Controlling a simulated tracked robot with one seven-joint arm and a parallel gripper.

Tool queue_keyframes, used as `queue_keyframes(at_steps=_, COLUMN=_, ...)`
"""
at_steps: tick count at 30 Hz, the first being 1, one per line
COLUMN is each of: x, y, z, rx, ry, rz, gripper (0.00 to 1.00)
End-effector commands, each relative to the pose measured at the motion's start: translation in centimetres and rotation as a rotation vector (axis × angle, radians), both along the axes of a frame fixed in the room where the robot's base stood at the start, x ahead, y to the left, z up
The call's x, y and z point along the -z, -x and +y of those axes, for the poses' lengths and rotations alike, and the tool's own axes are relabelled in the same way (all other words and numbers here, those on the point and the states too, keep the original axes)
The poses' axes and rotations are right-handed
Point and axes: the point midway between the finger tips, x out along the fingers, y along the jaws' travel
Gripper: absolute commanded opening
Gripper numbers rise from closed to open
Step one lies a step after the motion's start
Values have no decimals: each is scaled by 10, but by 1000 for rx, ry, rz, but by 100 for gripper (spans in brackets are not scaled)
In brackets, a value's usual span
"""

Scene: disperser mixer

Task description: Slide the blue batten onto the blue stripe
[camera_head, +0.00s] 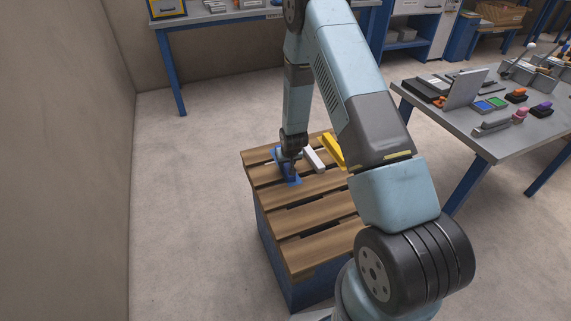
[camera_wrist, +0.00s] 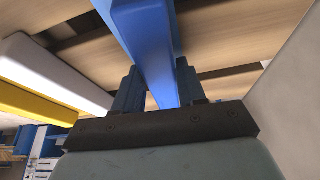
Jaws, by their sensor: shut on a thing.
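The blue batten (camera_wrist: 150,45) runs lengthwise between the two fingers of my gripper (camera_wrist: 157,72) in the wrist view. The fingers are shut on its sides. In the head view my gripper (camera_head: 288,160) is low over the far left part of a slatted wooden top, with the batten mostly hidden by it. Blue of the stripe (camera_head: 294,182) shows on the slats around and just in front of my gripper. I cannot tell how far the batten lies over the stripe, or whether it touches the slats.
A white batten (camera_head: 314,160) and a yellow batten (camera_head: 332,151) lie to the right on the slatted top (camera_head: 310,219); the wrist view also shows the white one (camera_wrist: 50,70) and the yellow one (camera_wrist: 35,107). The near slats are clear. A grey bench (camera_head: 480,140) stands right.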

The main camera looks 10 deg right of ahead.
Motion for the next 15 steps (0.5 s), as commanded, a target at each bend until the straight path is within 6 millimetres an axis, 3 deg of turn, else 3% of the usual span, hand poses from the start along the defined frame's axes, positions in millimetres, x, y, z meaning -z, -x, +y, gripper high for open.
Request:
queue_keyframes(at_steps=1, x=0, y=0, z=0, rx=0, ry=0, rz=0, gripper=5)
queue_keyframes(at_steps=2, x=0, y=0, z=0, rx=0, ry=0, rz=0, gripper=42)
queue_keyframes(at_steps=10, x=0, y=0, z=0, rx=0, ry=0, rz=0, gripper=68)
queue_keyframes(at_steps=15, x=0, y=0, z=0, rx=0, ry=0, rz=0, gripper=70)
